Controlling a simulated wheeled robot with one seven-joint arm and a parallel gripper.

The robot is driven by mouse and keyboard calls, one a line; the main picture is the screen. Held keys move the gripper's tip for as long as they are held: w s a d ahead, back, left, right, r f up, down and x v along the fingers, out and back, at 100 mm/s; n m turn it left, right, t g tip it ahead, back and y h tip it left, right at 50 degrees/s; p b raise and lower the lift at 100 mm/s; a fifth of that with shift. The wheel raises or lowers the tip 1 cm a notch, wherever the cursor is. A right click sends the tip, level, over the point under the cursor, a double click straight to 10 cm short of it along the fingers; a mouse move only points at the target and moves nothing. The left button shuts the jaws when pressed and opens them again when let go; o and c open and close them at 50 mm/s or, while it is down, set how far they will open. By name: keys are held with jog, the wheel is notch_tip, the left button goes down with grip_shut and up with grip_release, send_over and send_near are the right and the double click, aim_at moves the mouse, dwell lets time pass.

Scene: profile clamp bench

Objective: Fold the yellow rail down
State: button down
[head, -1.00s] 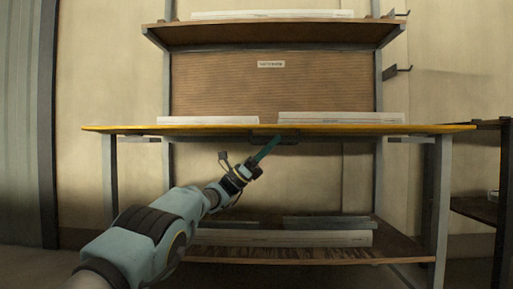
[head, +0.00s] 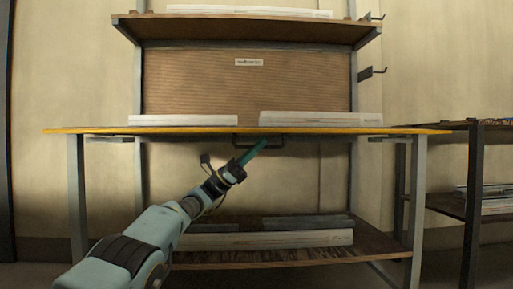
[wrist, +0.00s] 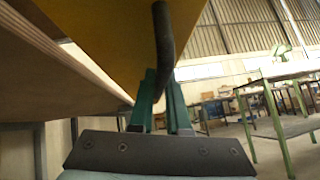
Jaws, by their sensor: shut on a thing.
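The yellow rail (head: 160,131) shows as a thin, nearly level strip along the front edge of the bench top in the head view. Its broad yellow face (wrist: 110,30) fills the upper middle of the wrist view. A dark handle (head: 245,146) hangs below the middle of the rail; its bar (wrist: 164,35) also shows in the wrist view. My gripper (head: 264,142) reaches up from below with its green fingers shut on the handle. In the wrist view the fingers (wrist: 160,90) stand on either side of the bar, and its lower end is hidden between them.
Long white profiles (head: 320,119) lie on the bench top behind the rail. A lower wooden shelf (head: 300,255) holds more profiles beneath. Bench legs (head: 418,195) stand at both sides. A dark side rack (head: 474,200) is at the right. Open space lies under the rail.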

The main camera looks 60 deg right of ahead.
jog(key=shift+a+r, duration=0.1)
jog(key=c, duration=0.9)
grip_release()
